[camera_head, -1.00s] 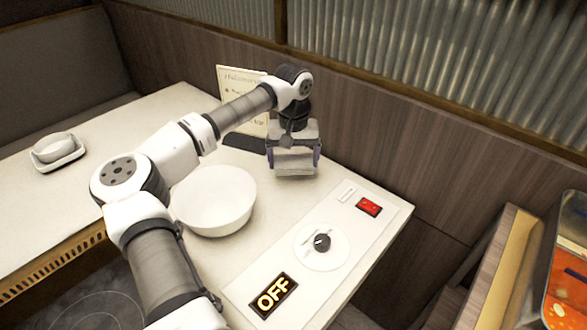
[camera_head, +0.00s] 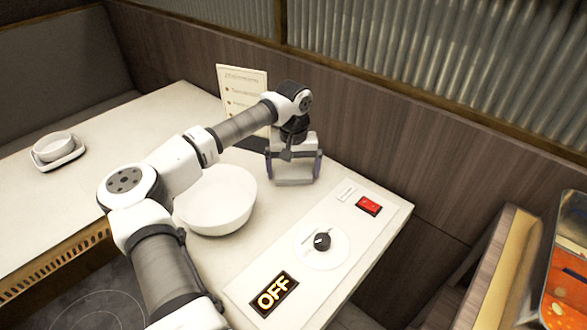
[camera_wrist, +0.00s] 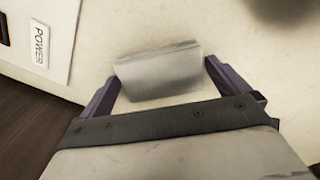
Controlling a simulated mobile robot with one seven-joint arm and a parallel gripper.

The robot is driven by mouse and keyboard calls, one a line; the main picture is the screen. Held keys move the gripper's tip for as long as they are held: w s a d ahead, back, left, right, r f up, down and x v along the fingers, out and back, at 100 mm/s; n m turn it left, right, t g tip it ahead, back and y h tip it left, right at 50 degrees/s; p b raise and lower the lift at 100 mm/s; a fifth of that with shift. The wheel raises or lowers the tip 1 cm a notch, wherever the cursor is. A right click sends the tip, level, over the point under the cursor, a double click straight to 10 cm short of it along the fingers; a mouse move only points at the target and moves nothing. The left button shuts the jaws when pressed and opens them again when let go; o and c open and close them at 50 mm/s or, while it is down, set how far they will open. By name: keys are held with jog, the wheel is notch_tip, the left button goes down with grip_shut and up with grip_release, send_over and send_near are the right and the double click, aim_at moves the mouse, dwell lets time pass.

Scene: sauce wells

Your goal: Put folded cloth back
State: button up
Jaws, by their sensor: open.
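The folded cloth (camera_head: 293,179) is a small pale grey block near the back edge of the table, behind the bowl's right side. It appears to rest on the tabletop. My gripper (camera_head: 293,167) is above it, pointing down, with a purple finger on each side. In the wrist view the cloth (camera_wrist: 158,74) lies between the tips of my open gripper (camera_wrist: 160,80), slightly tilted, with narrow gaps beside it. Neither finger clearly presses on it.
A white bowl (camera_head: 216,203) stands left of the cloth. A menu card (camera_head: 244,92) stands behind. A panel with a red switch (camera_head: 368,206), a dial (camera_head: 322,241) and an OFF display (camera_head: 274,292) is at right. A small dish (camera_head: 58,150) sits far left.

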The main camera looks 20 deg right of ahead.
aim_at(294, 172)
notch_tip(294, 172, up, 12)
jog(key=shift+b, duration=0.45)
